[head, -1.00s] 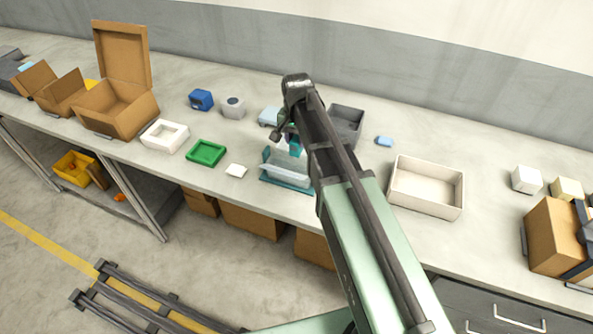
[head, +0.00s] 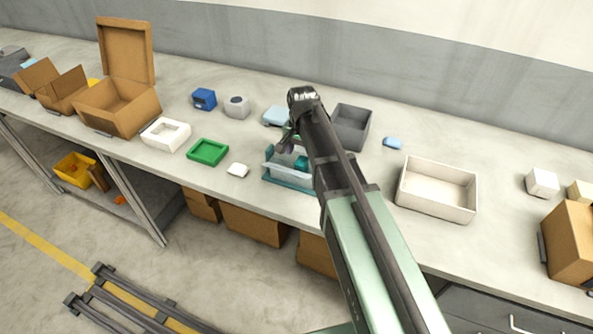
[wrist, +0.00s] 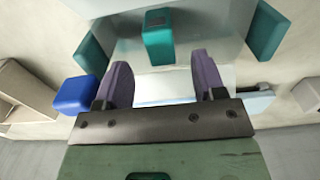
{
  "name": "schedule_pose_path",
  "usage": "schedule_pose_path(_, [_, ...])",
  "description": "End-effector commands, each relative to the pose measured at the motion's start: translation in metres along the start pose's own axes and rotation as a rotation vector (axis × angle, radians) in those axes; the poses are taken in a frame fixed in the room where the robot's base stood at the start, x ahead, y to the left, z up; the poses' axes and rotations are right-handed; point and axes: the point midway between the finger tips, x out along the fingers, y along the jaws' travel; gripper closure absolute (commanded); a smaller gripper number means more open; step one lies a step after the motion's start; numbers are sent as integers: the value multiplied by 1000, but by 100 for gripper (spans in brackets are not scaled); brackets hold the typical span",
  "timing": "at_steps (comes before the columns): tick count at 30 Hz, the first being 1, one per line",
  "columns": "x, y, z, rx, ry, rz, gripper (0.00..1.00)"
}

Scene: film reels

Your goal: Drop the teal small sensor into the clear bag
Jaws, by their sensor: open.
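The clear bag (head: 279,172) stands open in a teal holder (head: 290,184) at the bench's front edge. The teal small sensor (head: 301,163) shows inside the bag area, low between the holder's ends. In the wrist view the sensor (wrist: 158,40) lies beyond my fingertips, with the pale bag film (wrist: 195,50) around it and teal holder ends on both sides. My gripper (head: 289,146) is above the bag. Its purple fingers (wrist: 162,78) are spread apart, with nothing between them. My arm hides part of the bag's right side in the head view.
A grey bin (head: 351,128) stands behind right of the bag, and a cream tray (head: 437,190) farther right. A white piece (head: 238,170) and a green tray (head: 207,152) lie to the left. A light blue object (head: 275,116) sits just behind.

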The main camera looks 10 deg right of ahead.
Motion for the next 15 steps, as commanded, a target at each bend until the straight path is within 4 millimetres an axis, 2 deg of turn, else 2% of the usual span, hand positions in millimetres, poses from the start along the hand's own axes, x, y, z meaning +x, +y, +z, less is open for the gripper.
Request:
schedule_pose_path(5, [-1, 0, 0, 0, 0, 0, 37])
schedule_pose_path(8, [-10, 0, 0, 0, 0, 0, 37])
schedule_pose_path(11, [-27, 0, 0, 0, 0, 0, 37])
schedule_pose_path(15, [-63, 0, 0, 0, 0, 0, 37])
